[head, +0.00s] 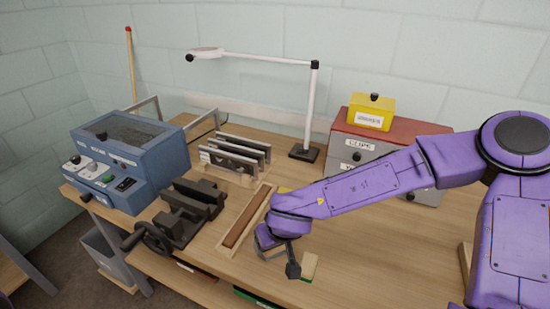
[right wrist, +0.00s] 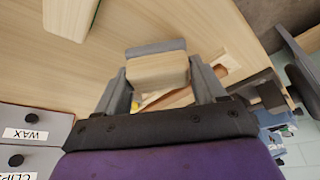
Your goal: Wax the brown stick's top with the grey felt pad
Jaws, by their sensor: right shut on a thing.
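The brown stick (head: 246,220) lies in a shallow wooden tray (head: 226,248) on the workbench. Part of the tray and a little brown also show in the right wrist view, beyond the right finger. My right gripper (right wrist: 160,75) is shut on the grey felt pad, a wooden block (right wrist: 158,73) with a grey felt layer (right wrist: 155,48) on its far side. In the head view my right gripper (head: 275,248) is low over the bench, just right of the tray, and mostly hides the pad. The gap between pad and bench cannot be told. My left gripper is out of view.
A dark vise (head: 185,212) and blue machine (head: 125,155) stand left of the tray. Slotted holders (head: 235,158), a lamp (head: 311,110) and a drawer cabinet (head: 347,150) stand behind.

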